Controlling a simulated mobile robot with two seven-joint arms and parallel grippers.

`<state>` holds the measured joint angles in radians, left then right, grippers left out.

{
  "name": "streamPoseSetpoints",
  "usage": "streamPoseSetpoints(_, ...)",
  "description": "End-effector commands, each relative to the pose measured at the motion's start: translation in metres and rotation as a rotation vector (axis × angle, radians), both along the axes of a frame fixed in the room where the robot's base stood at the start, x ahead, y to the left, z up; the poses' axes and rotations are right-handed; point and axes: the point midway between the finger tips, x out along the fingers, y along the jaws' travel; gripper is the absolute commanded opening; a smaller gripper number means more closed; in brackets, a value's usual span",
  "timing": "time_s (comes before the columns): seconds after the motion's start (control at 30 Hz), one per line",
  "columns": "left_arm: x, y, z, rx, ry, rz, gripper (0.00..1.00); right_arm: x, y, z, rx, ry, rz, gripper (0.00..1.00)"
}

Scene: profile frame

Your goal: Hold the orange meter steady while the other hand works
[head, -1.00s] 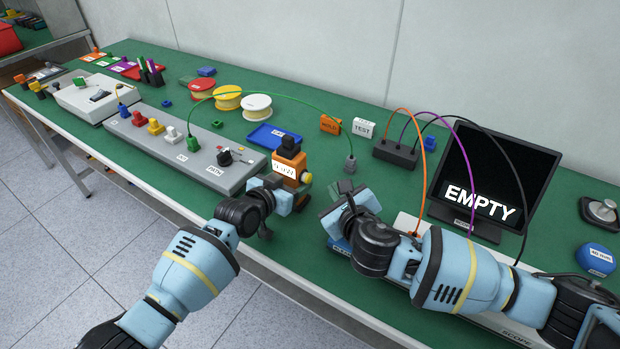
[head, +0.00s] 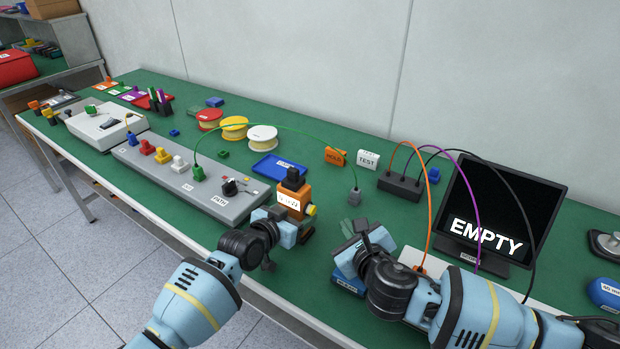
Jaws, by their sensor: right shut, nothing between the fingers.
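The orange meter (head: 292,199) has a white label and a dark knob on top, with a yellow part at its right side. It stands upright by the right end of the grey panel (head: 178,174). My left gripper (head: 290,222) is at its lower front and appears shut on it; the fingertips are partly hidden. My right gripper (head: 354,230) is shut and empty, to the right of the meter and in front of a grey plug (head: 354,196). A green cable (head: 285,130) runs from the panel to this plug.
A black screen reading EMPTY (head: 492,222) stands at the right. Orange, purple and black leads come from a dark block (head: 400,185). A blue tray (head: 277,167) and several spools (head: 262,138) lie behind the meter. A blue labelled item (head: 346,280) is below my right gripper.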

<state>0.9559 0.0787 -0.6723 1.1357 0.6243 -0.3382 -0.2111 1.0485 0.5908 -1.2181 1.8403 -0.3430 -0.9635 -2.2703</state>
Motion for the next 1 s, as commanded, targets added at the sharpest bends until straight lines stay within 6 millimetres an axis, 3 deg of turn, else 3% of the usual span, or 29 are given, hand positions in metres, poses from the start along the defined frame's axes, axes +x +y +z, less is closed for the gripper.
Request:
streamPoseSetpoints(0.17,0.0,0.0,0.0,0.001,0.001,0.0,0.89,0.0,0.0,0.0,0.0,0.0,0.0,0.0)
streamPoseSetpoints(0.57,-0.004,0.003,0.001,-0.002,0.0,-0.001,0.89,0.0,0.0,0.0,0.0,0.0,0.0,0.0)
streamPoseSetpoints(1.0,-0.042,0.031,0.015,0.001,-0.001,0.001,0.89,0.0,0.0,0.0,0.0,0.0,0.0,0.0)
